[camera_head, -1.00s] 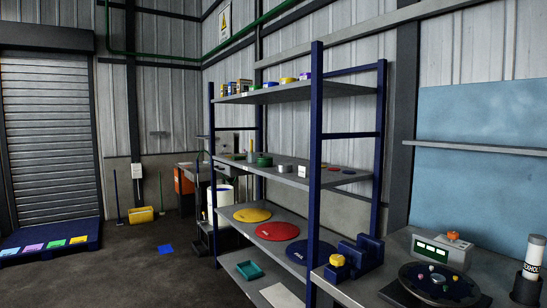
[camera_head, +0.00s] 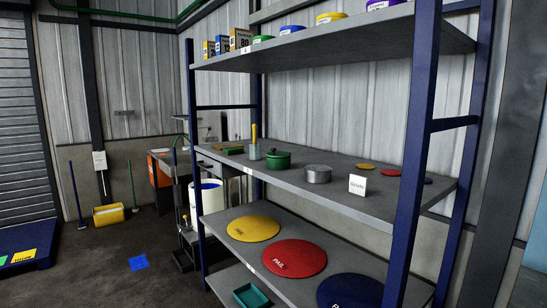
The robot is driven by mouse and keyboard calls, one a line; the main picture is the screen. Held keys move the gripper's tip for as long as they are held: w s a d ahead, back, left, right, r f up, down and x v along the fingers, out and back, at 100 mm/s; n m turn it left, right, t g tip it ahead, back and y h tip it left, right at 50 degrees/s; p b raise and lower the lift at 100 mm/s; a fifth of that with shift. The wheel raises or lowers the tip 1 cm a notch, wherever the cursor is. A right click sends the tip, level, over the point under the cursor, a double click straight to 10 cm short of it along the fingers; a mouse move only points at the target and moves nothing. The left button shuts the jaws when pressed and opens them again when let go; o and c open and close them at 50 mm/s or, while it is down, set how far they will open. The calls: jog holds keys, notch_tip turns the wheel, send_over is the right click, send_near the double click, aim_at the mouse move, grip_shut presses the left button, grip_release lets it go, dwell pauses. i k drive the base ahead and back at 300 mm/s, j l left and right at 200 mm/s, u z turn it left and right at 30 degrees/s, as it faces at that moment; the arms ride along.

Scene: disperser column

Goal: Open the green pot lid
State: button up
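The green pot (camera_head: 278,160) stands on the middle shelf of the blue-framed rack in the head view. Its green lid (camera_head: 278,153) sits on top, with a small dark knob in the middle. The lid appears closed on the pot. My gripper is not in view.
On the same shelf (camera_head: 330,192) are a grey metal pot (camera_head: 318,174), a white card (camera_head: 357,185), a yellow-handled tool (camera_head: 254,143) and small coloured discs. A blue upright (camera_head: 411,160) stands at the front right. Large yellow and red discs (camera_head: 294,257) lie below. Open floor is at left.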

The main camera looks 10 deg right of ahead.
aim_at(274, 154)
jog(key=i+j+z, duration=0.1)
jog(key=i, duration=0.3)
jog(key=i+j, duration=0.2)
jog(key=i, duration=0.2)
jog(key=j+z, duration=0.1)
jog(key=i+j+z, duration=0.1)
jog(key=i+j, duration=0.4)
